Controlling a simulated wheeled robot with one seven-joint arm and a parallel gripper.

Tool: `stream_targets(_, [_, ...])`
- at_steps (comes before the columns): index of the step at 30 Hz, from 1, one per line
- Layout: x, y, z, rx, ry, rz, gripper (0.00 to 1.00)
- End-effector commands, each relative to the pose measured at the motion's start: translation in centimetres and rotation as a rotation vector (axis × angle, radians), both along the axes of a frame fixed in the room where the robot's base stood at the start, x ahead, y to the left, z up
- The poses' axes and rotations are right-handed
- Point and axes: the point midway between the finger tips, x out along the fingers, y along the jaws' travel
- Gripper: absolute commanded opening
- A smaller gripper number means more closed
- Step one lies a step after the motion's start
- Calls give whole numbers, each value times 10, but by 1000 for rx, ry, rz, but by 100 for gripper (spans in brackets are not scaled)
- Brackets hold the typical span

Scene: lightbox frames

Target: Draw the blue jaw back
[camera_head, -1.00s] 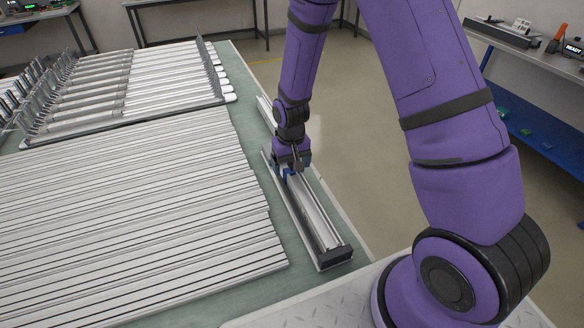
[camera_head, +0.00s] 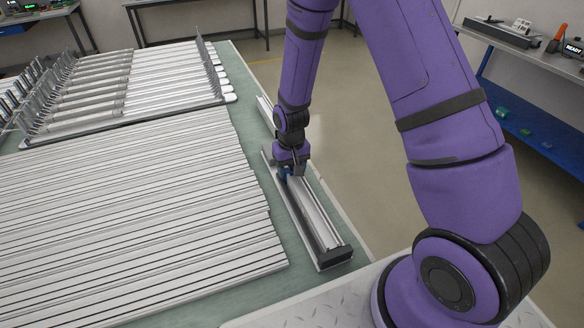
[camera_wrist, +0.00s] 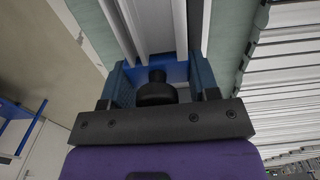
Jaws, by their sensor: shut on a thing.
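The blue jaw (camera_head: 284,172) sits on a long silver rail fixture (camera_head: 318,222) along the right side of the bench. It is mostly hidden under my gripper in the head view. In the wrist view the blue jaw (camera_wrist: 174,71) spans the rail grooves, with a black round knob (camera_wrist: 157,90) in front of it. My gripper (camera_head: 292,173) points down over the rail. In the wrist view my gripper (camera_wrist: 160,78) is shut on the blue jaw, one finger at each side.
A black block (camera_head: 335,256) closes the rail's near end. Rows of silver profiles (camera_head: 130,200) cover the bench to the left, with racked metal parts (camera_head: 140,85) behind. A green strip of bench lies between profiles and rail. Open floor (camera_head: 350,130) lies to the right.

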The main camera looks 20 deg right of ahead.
Motion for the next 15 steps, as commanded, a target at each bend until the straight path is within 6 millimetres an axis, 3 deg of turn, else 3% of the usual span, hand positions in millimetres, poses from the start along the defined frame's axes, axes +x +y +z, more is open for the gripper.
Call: stream_targets(15, [7, 0, 0, 0, 0, 0, 27])
